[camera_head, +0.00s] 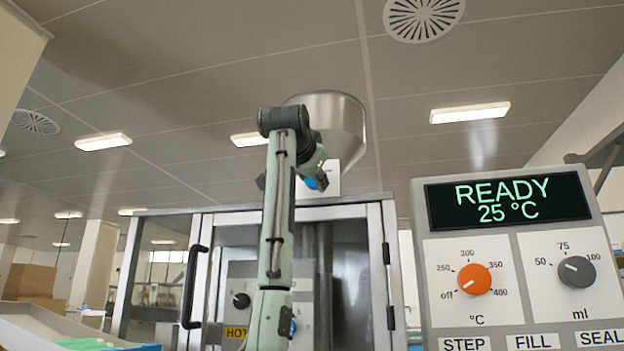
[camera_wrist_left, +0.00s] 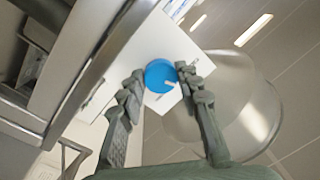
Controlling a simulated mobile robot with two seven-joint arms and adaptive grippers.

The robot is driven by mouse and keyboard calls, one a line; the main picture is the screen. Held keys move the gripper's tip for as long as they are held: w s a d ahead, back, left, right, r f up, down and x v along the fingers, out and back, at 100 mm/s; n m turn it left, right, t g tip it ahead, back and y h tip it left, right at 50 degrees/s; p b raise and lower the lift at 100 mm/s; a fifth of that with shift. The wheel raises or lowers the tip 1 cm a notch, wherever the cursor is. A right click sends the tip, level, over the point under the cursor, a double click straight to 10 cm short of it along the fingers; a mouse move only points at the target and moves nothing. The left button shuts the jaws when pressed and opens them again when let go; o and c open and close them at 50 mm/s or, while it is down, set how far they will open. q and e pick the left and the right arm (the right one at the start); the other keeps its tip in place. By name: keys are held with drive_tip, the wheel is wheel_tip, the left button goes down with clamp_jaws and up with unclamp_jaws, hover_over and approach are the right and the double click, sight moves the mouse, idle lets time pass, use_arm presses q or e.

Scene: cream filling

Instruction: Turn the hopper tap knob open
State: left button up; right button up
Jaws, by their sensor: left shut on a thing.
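The steel hopper (camera_head: 340,112) stands above the glass-fronted machine, partly behind my left arm in the head view. The blue tap knob (camera_wrist_left: 160,76) is round with a pale pointer line and sits on a white plate (camera_wrist_left: 188,50). A bit of the knob (camera_head: 322,179) shows by my gripper in the head view. My left gripper (camera_wrist_left: 161,80) has one finger on each side of the knob and is shut on it. Its wrist hides part of the plate in the head view. My right gripper is not in view.
A control panel (camera_head: 510,240) stands at the right, reading READY 25 °C, with an orange dial (camera_head: 474,279) and a grey dial (camera_head: 577,271). The machine's framed glass door (camera_head: 384,270) and a black handle (camera_head: 190,285) are below the hopper.

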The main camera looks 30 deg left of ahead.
use_arm(q)
drive_tip(key=m, duration=0.4)
drive_tip(key=shift+a, duration=0.1)
drive_tip(key=m, duration=0.2)
drive_tip(key=shift+m+t, duration=0.3)
drive_tip(key=shift+m, duration=0.6)
drive_tip(key=m, duration=0.2)
drive_tip(key=shift+m+p, duration=0.3)
drive_tip(key=shift+m+h, duration=0.4)
drive_tip(key=shift+m, duration=1.1)
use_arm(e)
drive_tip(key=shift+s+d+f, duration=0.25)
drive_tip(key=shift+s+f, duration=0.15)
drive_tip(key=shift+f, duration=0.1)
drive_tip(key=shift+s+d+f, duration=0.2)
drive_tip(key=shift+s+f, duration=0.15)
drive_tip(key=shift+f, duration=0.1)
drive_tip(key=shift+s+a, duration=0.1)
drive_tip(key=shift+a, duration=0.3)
